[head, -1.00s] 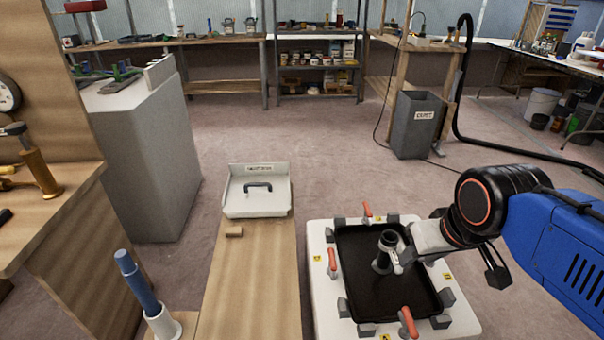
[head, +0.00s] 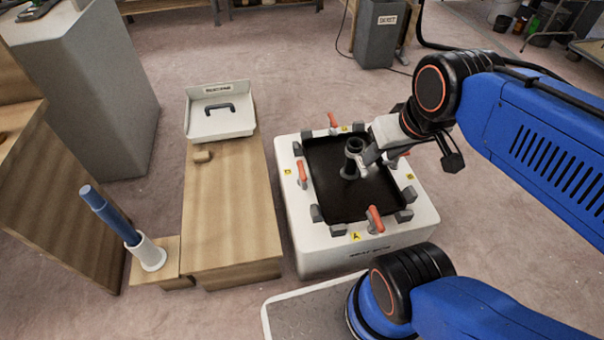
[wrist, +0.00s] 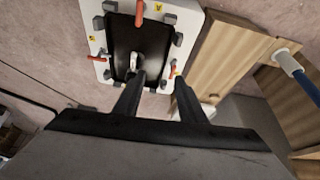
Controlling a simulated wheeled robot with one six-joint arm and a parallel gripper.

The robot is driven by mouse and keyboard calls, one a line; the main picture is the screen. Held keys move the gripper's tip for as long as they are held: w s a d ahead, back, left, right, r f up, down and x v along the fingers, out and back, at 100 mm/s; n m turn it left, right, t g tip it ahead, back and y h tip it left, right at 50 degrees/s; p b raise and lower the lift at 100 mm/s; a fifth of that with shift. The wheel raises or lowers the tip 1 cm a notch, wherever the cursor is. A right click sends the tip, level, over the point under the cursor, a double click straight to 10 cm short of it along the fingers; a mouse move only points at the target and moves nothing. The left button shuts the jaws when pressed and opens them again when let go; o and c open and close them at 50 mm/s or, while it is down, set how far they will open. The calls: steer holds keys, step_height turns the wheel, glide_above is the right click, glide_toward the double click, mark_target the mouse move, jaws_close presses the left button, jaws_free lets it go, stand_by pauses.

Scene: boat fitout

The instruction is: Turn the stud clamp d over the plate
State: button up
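A black plate (head: 335,195) lies in a white block with grey clamps around its rim. A dark upright post (head: 354,150) stands on the plate. The left-side clamp's orange handle (head: 302,172) is beside a yellow tag that seems to read D; it looks upright, and whether its jaw lies over the plate is unclear. In the wrist view, this handle (wrist: 172,71) appears at the right rim, close to one fingertip. My gripper (head: 368,160) is above the plate, beside the post. In the wrist view, its fingers (wrist: 159,78) are apart with nothing held between them.
Other orange handles stand at the front (head: 375,218), the back (head: 333,121) and the right, the last partly hidden by my gripper. A wooden bench (head: 225,220) with a white tray (head: 220,125) is to the left. A blue cylinder (head: 110,215) stands in a white holder.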

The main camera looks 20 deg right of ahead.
steer(key=w+a+g, duration=0.2)
steer(key=w, duration=0.8)
steer(key=g+h, duration=0.2)
steer(key=g, duration=0.1)
glide_above(301, 168)
steer(key=a, duration=0.4)
step_height(301, 168, down, 20)
steer(key=r, duration=0.1)
steer(key=shift+m, duration=0.3)
steer(key=d+f, duration=0.1)
steer(key=f, duration=0.4)
steer(key=d+f, duration=0.1)
steer(key=f, duration=0.5)
steer(key=d+f, duration=0.1)
steer(key=f, duration=0.5)
steer(key=shift+s+d+f, duration=0.1)
steer(key=shift+d, duration=0.25)
jaws_close()
